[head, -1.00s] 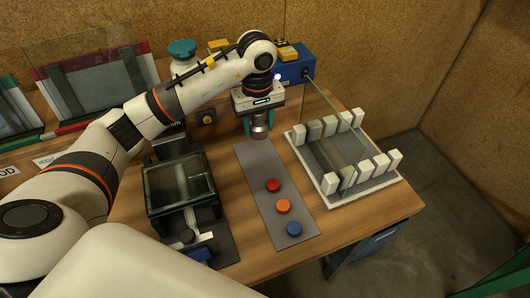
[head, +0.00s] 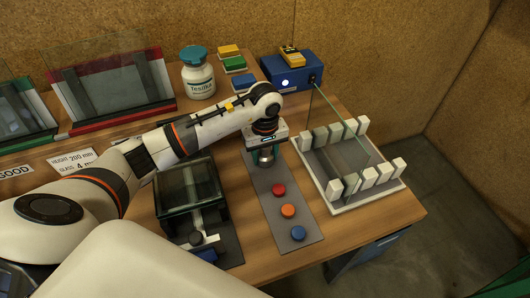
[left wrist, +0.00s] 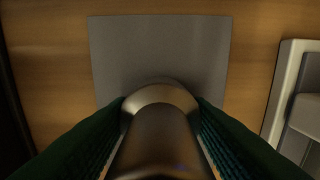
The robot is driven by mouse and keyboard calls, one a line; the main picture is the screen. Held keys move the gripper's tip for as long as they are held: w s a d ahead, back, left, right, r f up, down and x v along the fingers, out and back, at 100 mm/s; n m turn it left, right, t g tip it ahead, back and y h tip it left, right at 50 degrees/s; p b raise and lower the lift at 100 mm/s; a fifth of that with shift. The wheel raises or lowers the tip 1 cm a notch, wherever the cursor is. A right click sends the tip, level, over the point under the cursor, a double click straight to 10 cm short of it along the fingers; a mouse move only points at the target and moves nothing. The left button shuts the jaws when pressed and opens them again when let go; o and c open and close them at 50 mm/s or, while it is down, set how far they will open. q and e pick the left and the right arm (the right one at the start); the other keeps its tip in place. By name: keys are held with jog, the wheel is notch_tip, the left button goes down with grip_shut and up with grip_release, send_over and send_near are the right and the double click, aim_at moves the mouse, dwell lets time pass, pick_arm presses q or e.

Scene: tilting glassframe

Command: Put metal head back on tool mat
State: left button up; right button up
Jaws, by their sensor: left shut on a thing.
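The metal head (left wrist: 160,120) is a shiny grey cylinder between the green fingers of my left gripper (head: 266,158). In the head view the metal head (head: 266,160) shows just under the gripper, over the far end of the grey tool mat (head: 262,183). In the left wrist view the mat (left wrist: 160,50) lies beneath the head. I cannot tell whether the head touches the mat. Along the mat stand a red disc (head: 279,190), an orange disc (head: 288,210) and a blue disc (head: 298,233). My right gripper is not in view.
A white slotted rack (head: 352,203) with glass panes stands right of the mat. A dark glass-topped fixture (head: 190,195) stands left of it. A white jar (head: 198,80), a blue box (head: 292,75) and framed glass (head: 110,90) are at the back.

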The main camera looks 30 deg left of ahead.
pick_arm(q)
jog(key=o, duration=1.2)
jog(key=shift+f, duration=0.1)
jog(key=shift+r, duration=0.3)
notch_tip(320, 180, up, 10)
jog(key=shift+r+b, duration=0.2)
jog(key=shift+b, duration=1)
jog(key=shift+r, duration=0.65)
